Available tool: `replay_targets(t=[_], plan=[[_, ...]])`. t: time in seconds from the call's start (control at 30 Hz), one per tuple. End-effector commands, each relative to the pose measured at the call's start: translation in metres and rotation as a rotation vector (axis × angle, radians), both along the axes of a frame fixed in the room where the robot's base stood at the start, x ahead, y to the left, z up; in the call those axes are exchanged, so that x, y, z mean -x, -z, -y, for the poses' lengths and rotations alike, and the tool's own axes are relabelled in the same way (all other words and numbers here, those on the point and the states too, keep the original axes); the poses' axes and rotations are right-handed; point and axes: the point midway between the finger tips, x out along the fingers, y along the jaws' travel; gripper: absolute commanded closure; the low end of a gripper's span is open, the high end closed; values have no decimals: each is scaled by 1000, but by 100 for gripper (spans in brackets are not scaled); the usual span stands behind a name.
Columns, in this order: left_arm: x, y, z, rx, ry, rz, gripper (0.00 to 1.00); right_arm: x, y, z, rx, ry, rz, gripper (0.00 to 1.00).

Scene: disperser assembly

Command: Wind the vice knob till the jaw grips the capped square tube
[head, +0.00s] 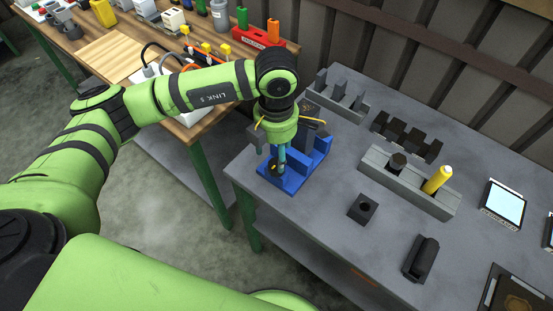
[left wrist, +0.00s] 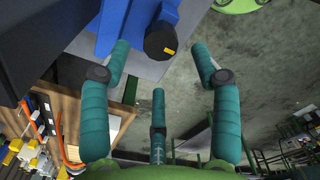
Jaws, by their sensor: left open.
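The blue vice (head: 293,177) stands near the front left corner of the grey table, and its blue body also shows at the top of the left wrist view (left wrist: 118,18). Its round black knob (left wrist: 157,43) has a yellow mark. My left gripper (head: 279,162) points down at the knob side of the vice. In the left wrist view its teal fingers (left wrist: 160,62) are spread open, with the knob between the two upper fingertips; contact is not clear. My arm hides much of the vice, and I cannot make out the capped square tube for sure. My right gripper is not in view.
A grey holder (head: 410,187) with a yellow cylinder (head: 437,180), a dark square block (head: 362,208) and a black part (head: 421,258) lie to the right. Slotted racks (head: 406,137) stand behind. A wooden bench (head: 112,53) with tools stands at the left.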

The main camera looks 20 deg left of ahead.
Motion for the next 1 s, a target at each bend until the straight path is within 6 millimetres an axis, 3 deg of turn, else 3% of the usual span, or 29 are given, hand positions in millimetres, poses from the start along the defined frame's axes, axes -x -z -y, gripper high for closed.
replay_targets(t=[0.3, 0.67, 0.77, 0.8, 0.83, 1.0], plan=[[1, 43, 1, 4, 1, -4, 37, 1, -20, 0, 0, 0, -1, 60], [0, 51, 1, 5, 3, 0, 37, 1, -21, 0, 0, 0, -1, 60], [1, 51, 1, 6, 3, -1, 73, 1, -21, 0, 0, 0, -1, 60], [1, 51, 1, 6, 3, -1, 89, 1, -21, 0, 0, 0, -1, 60], [1, 51, 1, 6, 3, -1, 93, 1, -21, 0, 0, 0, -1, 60], [1, 51, 1, 6, 3, -1, 93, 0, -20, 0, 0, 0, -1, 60]])
